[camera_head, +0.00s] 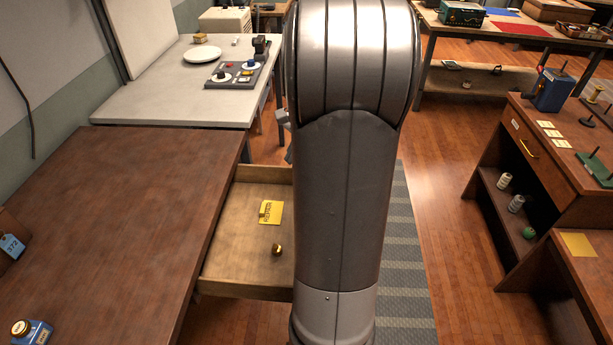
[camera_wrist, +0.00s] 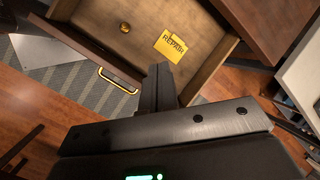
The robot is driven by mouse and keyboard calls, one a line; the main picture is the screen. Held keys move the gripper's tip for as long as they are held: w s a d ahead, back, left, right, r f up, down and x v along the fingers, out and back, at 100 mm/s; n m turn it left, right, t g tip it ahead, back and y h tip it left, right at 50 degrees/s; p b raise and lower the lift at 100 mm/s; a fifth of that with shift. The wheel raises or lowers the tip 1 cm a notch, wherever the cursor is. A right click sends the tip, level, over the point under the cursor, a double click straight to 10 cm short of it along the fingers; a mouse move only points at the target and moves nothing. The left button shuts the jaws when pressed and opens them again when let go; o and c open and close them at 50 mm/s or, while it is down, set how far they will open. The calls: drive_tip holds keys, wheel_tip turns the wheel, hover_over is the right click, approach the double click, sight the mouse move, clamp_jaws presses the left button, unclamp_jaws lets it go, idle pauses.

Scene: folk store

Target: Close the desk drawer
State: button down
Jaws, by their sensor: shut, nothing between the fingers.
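The desk drawer (camera_head: 222,277) stands pulled out from the right side of the brown desk (camera_head: 120,190), its far right part hidden by my arm. In the wrist view the drawer front (camera_wrist: 85,45) carries a brass handle (camera_wrist: 118,81). Inside lie a yellow repair card (camera_head: 271,212) and a small brass object (camera_head: 277,249). My gripper (camera_wrist: 160,72) is shut and empty. Its fingertips overlap the near front corner of the drawer in the wrist view; I cannot tell whether they touch it. In the head view my arm mostly hides the gripper.
A grey-white table (camera_head: 170,105) with a plate (camera_head: 202,54) and a control panel stands beyond the desk. A wooden cabinet (camera_head: 548,175) with shelves stands at right. A grey striped mat (camera_head: 400,260) and open wooden floor lie between.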

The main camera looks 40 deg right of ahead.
drive_tip(key=s+d+f+m+t+y, duration=0.15)
drive_tip(key=s+d+f+m, duration=0.3)
drive_tip(key=d+f, duration=0.55)
drive_tip(key=s+d+f+m+t+y, duration=0.1)
drive_tip(key=s+d+f+m+t, duration=0.15)
drive_tip(key=d+f+m, duration=0.6)
drive_tip(key=w+a+f+n, duration=0.2)
drive_tip(key=w+a+f, duration=0.2)
drive_tip(key=w+f, duration=0.3)
drive_tip(key=shift+w, duration=0.35)
